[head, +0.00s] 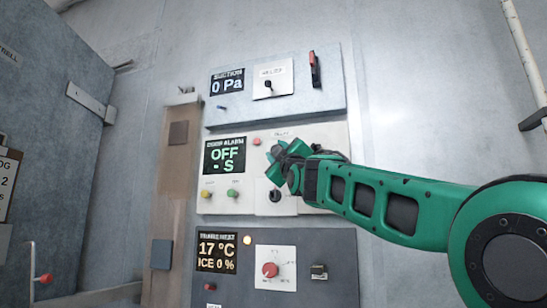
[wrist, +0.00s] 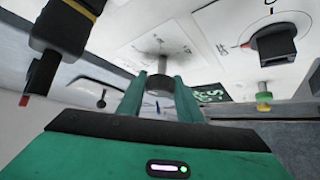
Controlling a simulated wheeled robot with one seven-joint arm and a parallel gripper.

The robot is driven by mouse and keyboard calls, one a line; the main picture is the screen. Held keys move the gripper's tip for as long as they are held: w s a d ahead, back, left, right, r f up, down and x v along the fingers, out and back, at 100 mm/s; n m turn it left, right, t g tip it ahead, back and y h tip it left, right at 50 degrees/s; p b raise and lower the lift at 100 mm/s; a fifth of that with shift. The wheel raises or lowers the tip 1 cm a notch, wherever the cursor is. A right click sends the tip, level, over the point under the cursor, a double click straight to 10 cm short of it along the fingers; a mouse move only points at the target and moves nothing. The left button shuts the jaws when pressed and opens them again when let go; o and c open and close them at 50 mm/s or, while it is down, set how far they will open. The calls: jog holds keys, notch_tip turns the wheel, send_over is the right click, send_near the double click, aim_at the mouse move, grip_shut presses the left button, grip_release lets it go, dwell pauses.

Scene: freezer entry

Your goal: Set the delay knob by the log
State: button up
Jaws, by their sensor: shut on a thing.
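My gripper (head: 278,154) reaches from the right to the middle door alarm panel (head: 238,208), just below a small label that seems to read DELAY. In the wrist view its green fingers (wrist: 160,98) are shut on either side of a dark round knob (wrist: 160,83) on a metal stem, which I take for the delay knob. The gripper hides this knob in the head view. The panel's display (head: 225,155) reads OFF and "- S". The log (head: 8,182) hangs at the left edge, cut off; a "2" shows.
A black knob (head: 275,196) sits below my gripper. Yellow (head: 207,194) and green (head: 232,193) buttons are to its left. The suction panel (head: 300,112) with a red lever (head: 313,68) is above; the frame heat panel (head: 335,255) with a red knob (head: 270,269) is below.

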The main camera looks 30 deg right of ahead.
jog(key=shift+w+a+n+g+y, duration=0.15)
jog(key=shift+n+g+y, duration=0.25)
jog(key=shift+n+y, duration=0.9)
jog(key=shift+n, duration=0.3)
jog(key=o, duration=1)
jog(key=shift+w+a+f, duration=0.1)
jog(key=shift+w, duration=0.05)
jog(key=shift+o, duration=0.2)
jog(key=shift+s+f, duration=0.15)
jog(key=shift+s, duration=0.45)
jog(key=v, duration=0.9)
jog(key=shift+s+f, duration=0.2)
jog(key=shift+s, duration=0.1)
